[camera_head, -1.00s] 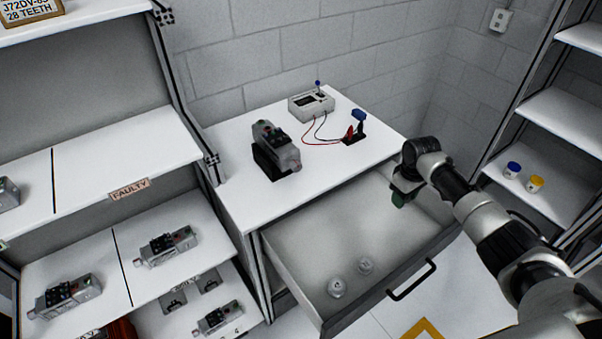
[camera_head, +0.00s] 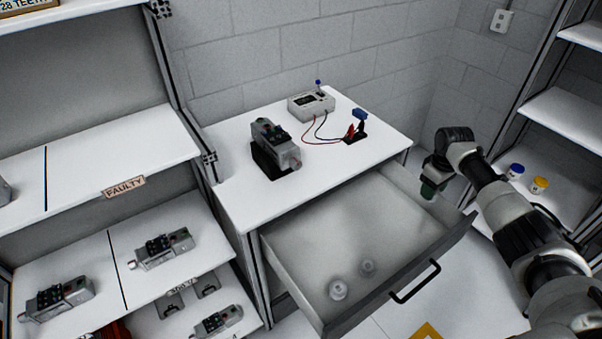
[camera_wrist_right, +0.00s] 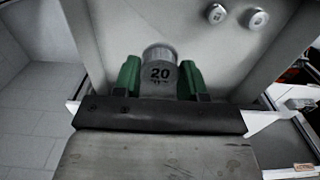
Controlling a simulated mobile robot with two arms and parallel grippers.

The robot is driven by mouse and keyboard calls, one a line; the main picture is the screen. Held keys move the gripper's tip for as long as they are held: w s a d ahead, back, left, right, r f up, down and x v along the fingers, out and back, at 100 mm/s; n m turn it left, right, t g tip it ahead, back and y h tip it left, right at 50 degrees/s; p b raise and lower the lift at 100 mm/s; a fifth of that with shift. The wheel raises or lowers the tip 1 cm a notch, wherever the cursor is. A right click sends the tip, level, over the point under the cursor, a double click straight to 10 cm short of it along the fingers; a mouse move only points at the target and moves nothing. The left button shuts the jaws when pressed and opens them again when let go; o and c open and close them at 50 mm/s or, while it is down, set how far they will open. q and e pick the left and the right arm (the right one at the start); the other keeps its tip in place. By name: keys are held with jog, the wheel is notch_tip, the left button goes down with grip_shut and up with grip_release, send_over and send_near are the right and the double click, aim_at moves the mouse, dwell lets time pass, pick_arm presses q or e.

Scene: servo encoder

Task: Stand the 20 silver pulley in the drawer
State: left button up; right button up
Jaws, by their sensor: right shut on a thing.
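The silver pulley marked 20 (camera_wrist_right: 160,73) is between the green fingers of my right gripper in the right wrist view, its numbered side facing the camera. My right gripper (camera_head: 432,190) is shut on it. In the head view the gripper appears over the right side wall of the open drawer, and the pulley cannot be made out there. The drawer (camera_head: 330,235) is pulled out below the white worktop. Two other silver pulleys, one nearer the front (camera_head: 338,290) and one behind it (camera_head: 367,267), rest on its floor. My left gripper is not in view.
The worktop (camera_head: 235,185) carries a servo motor (camera_head: 275,148) and a test meter (camera_head: 311,104). Shelves with motors stand at left. A right shelf (camera_head: 555,195) holds a blue-capped and a yellow-capped jar. Most of the drawer floor is clear.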

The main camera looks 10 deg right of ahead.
jog(key=shift+d, duration=0.5)
jog(key=shift+r, duration=0.1)
jog(key=shift+a, duration=0.1)
jog(key=shift+f+b, duration=9.8)
jog(key=shift+f, duration=2.85)
